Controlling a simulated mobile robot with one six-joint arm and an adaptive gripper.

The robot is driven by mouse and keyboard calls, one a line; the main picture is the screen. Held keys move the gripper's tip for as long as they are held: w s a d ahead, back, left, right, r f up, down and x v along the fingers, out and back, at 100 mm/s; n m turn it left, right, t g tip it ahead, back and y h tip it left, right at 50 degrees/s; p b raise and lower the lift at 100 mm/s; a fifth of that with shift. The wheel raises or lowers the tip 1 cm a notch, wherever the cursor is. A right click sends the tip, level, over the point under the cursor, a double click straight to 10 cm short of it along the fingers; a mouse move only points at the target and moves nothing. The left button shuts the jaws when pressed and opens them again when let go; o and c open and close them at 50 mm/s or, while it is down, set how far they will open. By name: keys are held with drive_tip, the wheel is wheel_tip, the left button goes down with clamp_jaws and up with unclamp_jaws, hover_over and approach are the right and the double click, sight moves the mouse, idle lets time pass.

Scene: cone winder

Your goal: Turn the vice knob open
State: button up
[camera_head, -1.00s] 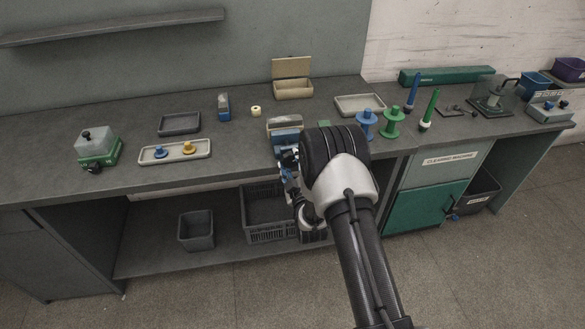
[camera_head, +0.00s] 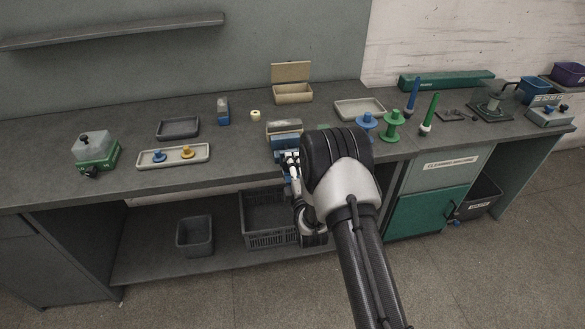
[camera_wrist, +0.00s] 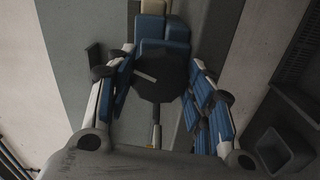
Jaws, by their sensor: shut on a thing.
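The vice is a blue block with a pale upper jaw (camera_head: 284,126) at the front edge of the bench, left of my arm. It also shows at the top of the wrist view as a blue body (camera_wrist: 163,28). The vice knob (camera_wrist: 158,82) is dark and round with a pale line on its face, pointing up-left to lower-right. My gripper (camera_wrist: 157,75) has its blue-padded fingers on either side of the knob and is shut on it. In the head view my gripper (camera_head: 291,162) is at the vice's front, and the knob is hidden there.
A pale tray (camera_head: 173,156) with two small knobbed pieces lies to the left. A grey crate (camera_head: 266,220) is below the bench. The bench front edge is close to my gripper.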

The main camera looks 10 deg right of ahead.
idle(0.4)
drive_tip(key=o, duration=1.1)
drive_tip(key=shift+c, duration=0.2)
drive_tip(key=shift+s, duration=0.1)
drive_tip(key=s, duration=1.2)
drive_tip(key=shift+w, duration=0.15)
